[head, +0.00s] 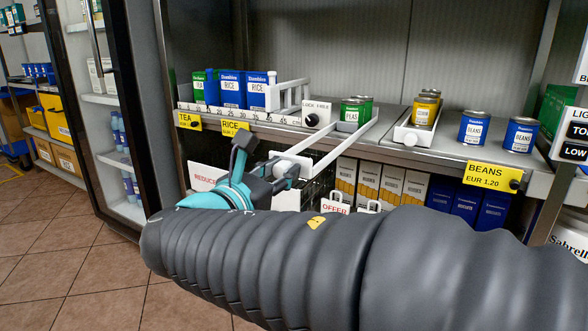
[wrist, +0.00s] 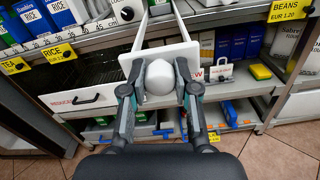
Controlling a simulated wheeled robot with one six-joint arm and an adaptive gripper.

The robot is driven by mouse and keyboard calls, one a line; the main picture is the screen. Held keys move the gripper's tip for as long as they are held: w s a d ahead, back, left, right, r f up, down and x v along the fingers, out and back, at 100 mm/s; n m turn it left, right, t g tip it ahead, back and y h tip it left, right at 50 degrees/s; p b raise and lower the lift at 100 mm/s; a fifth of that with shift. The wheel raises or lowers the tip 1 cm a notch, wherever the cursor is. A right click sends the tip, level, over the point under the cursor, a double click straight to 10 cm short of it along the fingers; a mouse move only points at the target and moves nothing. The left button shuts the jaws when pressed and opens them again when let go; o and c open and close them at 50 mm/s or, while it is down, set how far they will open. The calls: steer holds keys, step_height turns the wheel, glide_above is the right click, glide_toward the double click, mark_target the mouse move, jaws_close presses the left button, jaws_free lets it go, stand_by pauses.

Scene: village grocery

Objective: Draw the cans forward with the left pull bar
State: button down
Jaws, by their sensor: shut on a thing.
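The left pull bar (head: 326,160) is a white frame with two long rails and a round knob (wrist: 158,78). Its front end sticks out past the shelf edge. My gripper (head: 286,172) is shut on the knob, with a finger on each side in the wrist view (wrist: 159,84). Green pea cans (head: 352,112) stand upright on the shelf at the far end of the rails. A second white pull bar (head: 403,134) with a knob sits to the right, with yellow cans (head: 424,110) between its rails.
Two blue bean cans (head: 473,128) stand on the shelf (head: 446,147) at the right. Tea and rice boxes (head: 232,90) stand at the left behind a white scale strip. Cartons (head: 368,182) fill the lower shelf. Tiled floor (head: 70,260) is clear at the left.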

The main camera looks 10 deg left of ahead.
steer(key=c, duration=0.8)
jaws_free()
steer(key=shift+c, duration=0.2)
steer(key=shift+s, duration=0.1)
steer(key=v, duration=1.2)
steer(key=shift+a, duration=0.1)
